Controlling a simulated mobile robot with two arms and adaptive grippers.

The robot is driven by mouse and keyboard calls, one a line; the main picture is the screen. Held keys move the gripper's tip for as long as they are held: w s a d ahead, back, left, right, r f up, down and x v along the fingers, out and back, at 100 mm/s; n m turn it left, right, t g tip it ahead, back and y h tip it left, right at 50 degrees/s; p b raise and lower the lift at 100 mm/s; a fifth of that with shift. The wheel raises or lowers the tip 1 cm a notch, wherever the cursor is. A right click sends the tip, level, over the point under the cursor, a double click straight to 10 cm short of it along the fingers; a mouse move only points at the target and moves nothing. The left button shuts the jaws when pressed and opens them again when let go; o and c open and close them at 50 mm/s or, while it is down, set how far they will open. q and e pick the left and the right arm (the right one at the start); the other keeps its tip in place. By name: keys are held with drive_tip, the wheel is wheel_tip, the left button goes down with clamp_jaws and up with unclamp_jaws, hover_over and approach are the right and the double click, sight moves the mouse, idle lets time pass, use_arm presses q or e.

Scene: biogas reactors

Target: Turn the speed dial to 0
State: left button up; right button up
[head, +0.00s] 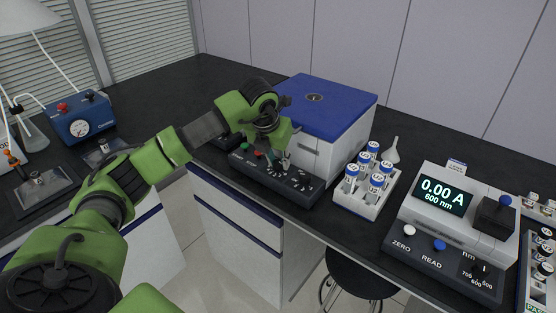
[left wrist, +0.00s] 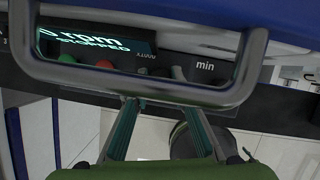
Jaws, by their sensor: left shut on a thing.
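The centrifuge (head: 335,110) is a white box with a blue lid and a dark sloping control panel (head: 300,190) in front. My left gripper (head: 281,163) reaches down onto this panel, right of the green button (head: 245,146) and red button (head: 257,154). Its fingers (left wrist: 155,92) close in on the panel between the display and the "min" marking (left wrist: 205,67). It is shut on what appears to be the speed dial, which is mostly hidden by the fingers and a grey bar; its pointer cannot be read. The display (left wrist: 95,42) shows "rpm" and "STOPPED". My right gripper is out of view.
A grey bar (left wrist: 140,90) crosses the left wrist view. A rack of blue-capped tubes (head: 360,203) and a white funnel (head: 391,152) stand right of the centrifuge. A spectrophotometer (head: 455,215) stands farther right. A stool (head: 355,272) is below the bench edge.

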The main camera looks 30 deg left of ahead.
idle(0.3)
use_arm(q)
drive_tip(key=o, duration=1.1)
drive_tip(key=shift+r, duration=0.15)
drive_tip(key=v, duration=1.1)
drive_tip(key=shift+s+r, duration=0.25)
drive_tip(key=shift+r, duration=0.1)
